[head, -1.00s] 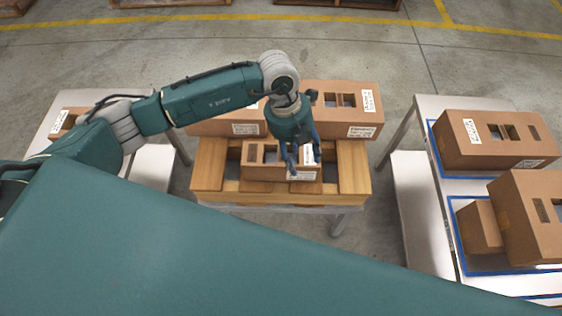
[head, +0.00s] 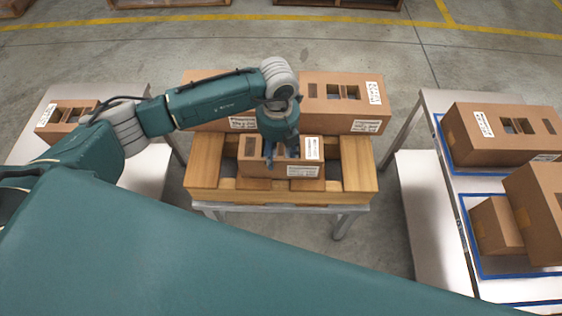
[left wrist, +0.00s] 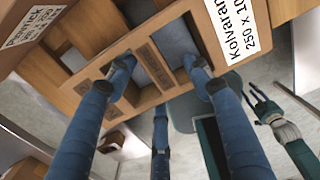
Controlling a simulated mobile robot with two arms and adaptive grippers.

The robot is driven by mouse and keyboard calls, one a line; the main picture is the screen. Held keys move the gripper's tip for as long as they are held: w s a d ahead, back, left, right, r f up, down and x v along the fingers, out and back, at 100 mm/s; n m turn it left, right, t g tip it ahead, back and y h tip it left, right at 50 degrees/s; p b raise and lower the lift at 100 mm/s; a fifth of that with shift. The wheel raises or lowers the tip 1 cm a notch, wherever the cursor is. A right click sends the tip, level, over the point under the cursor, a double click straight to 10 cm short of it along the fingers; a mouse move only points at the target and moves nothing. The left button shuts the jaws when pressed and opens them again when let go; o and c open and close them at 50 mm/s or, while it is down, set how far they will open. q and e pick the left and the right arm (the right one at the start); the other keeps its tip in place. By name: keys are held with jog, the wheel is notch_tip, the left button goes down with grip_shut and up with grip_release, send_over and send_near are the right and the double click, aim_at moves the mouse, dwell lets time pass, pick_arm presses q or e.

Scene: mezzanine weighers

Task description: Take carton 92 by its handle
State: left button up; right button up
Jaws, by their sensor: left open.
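A brown carton (head: 258,169) with white labels sits in a wooden frame (head: 206,165) on the middle table. No number 92 is readable on it. Its top has openings with a narrow cardboard bar between them, clear in the left wrist view (left wrist: 152,66). My left gripper (head: 282,158) is over this top, pointing down and open. In the left wrist view its blue fingers (left wrist: 157,72) are spread on either side of the bar, with tips at the openings. I cannot tell if they touch the cardboard. A teal arm with dark fingers (left wrist: 262,107), apparently my right gripper, shows at the right.
A long labelled carton (head: 330,112) stands close behind the frame. The right table holds a labelled carton (head: 465,150), a small plain one (head: 490,228) and a larger one (head: 540,215) on blue-outlined areas. Another carton (head: 50,122) is on the left table. Floor gaps separate the tables.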

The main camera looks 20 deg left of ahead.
pick_arm(q)
jog(key=shift+f, duration=0.6)
jog(key=shift+r, duration=0.1)
grip_shut()
